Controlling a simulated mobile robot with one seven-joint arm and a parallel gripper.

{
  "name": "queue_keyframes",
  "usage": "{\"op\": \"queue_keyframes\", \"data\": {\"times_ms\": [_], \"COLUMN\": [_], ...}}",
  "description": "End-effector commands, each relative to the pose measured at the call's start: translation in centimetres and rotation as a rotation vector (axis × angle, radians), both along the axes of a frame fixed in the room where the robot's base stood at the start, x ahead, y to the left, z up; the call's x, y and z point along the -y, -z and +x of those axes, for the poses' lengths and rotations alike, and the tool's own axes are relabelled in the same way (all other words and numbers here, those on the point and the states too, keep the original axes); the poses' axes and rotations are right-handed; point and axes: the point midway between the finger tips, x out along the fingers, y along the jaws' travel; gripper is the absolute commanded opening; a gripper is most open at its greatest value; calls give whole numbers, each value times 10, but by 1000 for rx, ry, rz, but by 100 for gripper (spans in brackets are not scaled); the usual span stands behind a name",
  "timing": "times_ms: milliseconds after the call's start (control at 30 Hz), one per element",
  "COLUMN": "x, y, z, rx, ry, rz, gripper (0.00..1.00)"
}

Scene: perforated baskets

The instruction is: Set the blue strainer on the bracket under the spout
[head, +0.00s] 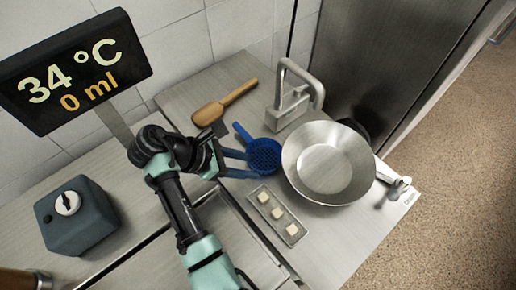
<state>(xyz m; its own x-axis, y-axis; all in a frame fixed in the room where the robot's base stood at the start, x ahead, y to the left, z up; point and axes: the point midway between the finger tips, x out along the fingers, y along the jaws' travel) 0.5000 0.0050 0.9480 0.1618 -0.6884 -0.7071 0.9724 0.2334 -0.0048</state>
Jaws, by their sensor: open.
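The blue strainer (265,153) lies on the counter at the middle of the head view, with its handle (241,132) pointing up and left. My gripper (250,166) is open, its two blue fingers reaching from the left to the near left side of the strainer's bowl. I cannot tell whether they touch it. The grey spout (302,72) arches up behind the strainer. A grey block that looks like the bracket (289,107) sits below the spout; its shape is partly unclear.
A large steel pan (325,165) stands close right of the strainer. A tray (291,232) with pale cubes lies in front. A wooden spatula (222,105) lies behind. A display reading 34 °C, 0 ml (75,70) and a dark box with a knob (82,222) are at left.

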Motion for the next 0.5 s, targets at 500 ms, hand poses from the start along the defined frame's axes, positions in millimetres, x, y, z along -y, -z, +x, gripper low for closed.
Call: {"op": "queue_keyframes", "data": {"times_ms": [500], "x": [39], "y": [44], "z": [11], "rx": [0], "ry": [4], "rz": [1], "gripper": [46]}}
